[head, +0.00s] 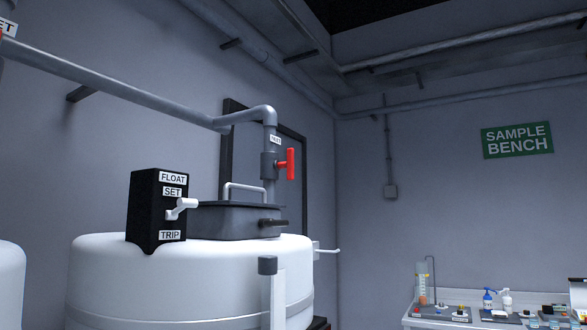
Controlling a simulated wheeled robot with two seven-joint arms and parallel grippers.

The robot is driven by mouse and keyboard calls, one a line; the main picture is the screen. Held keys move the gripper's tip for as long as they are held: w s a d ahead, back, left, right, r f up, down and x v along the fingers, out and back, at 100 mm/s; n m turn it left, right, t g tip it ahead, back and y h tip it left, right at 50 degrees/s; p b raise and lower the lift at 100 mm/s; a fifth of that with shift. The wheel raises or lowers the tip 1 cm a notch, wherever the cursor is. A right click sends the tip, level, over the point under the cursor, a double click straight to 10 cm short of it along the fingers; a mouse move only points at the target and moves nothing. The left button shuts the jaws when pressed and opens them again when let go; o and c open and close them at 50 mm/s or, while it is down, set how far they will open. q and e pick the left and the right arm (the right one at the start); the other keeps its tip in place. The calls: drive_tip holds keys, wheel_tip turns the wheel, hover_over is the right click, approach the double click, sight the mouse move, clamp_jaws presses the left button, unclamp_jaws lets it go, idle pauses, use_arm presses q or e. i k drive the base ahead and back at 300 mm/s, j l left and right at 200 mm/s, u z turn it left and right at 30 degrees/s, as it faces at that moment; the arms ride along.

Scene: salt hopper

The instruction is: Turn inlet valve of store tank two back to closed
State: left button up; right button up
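A white round tank (190,275) stands in the middle left of the head view. A grey pipe (130,92) runs in from the left, bends down and drops to the tank's top. On this drop sits the inlet valve (268,165) with a red handle (291,164). The handle's bar stands upright, roughly in line with the vertical pipe. A small white label (276,140) sits above the valve, too small to read surely. No tank number is visible. Neither of my grippers is in view.
A black float box (157,205) marked SET and TRIP has a white lever near SET. Beside it is a dark lid (235,220) with a handle. Another white tank (10,285) is cut off at left. A sample bench (430,315) stands at lower right.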

sight(289, 164)
drive_tip(key=u, duration=0.8)
drive_tip(key=i+l+u, duration=0.1)
drive_tip(key=l+u, duration=0.3)
drive_tip(key=i+l+u, duration=0.1)
drive_tip(key=l+u, duration=1.15)
drive_tip(key=k+l+u, duration=0.15)
drive_tip(key=l+u, duration=0.25)
drive_tip(key=j, duration=0.1)
